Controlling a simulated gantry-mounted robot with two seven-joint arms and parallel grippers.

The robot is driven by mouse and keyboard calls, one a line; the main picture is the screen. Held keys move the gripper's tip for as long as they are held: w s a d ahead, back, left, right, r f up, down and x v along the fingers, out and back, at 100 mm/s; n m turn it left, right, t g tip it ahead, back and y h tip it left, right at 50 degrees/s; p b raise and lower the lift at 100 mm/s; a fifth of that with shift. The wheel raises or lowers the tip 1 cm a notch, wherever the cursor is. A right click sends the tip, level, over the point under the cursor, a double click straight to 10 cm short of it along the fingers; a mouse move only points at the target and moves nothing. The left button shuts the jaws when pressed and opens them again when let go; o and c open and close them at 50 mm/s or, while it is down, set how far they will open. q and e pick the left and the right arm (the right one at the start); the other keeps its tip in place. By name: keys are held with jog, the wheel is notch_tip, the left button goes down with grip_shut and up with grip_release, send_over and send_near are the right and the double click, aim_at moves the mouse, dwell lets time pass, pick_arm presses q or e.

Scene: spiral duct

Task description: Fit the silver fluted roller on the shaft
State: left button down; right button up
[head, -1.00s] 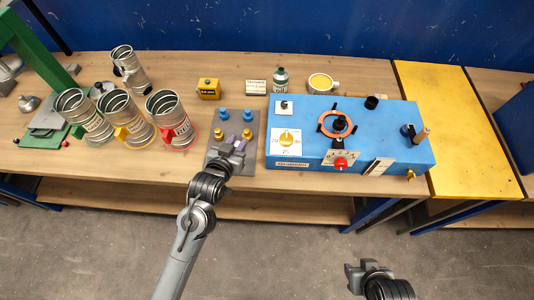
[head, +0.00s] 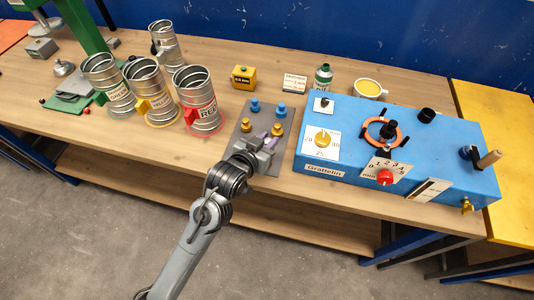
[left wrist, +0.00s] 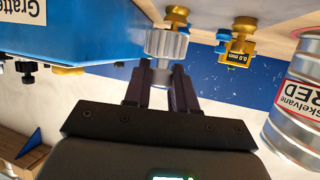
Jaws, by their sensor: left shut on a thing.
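The silver fluted roller (left wrist: 166,44) shows in the left wrist view at the tips of my left gripper (left wrist: 160,76). The gripper's dark purple fingers are shut on its narrower end. I cannot tell whether the roller touches the mat. A gold piece (left wrist: 177,15) is right beside it. The blue machine (head: 330,180) carries an orange ring (head: 383,133) around a dark hub; I cannot tell which part is the shaft. My right gripper is not in view.
Gold pieces (head: 246,126) and blue pieces (head: 280,110) stand on the mat. Silver cans, including a red-labelled one (head: 200,100), stand to the left. The machine has a wooden-handled crank (head: 489,158).

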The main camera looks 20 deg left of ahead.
pick_arm(q)
jog(key=shift+f+b, duration=0.5)
jog(key=shift+f, duration=1.9)
jog(key=c, duration=0.9)
grip_release()
jog(key=shift+f, duration=0.15)
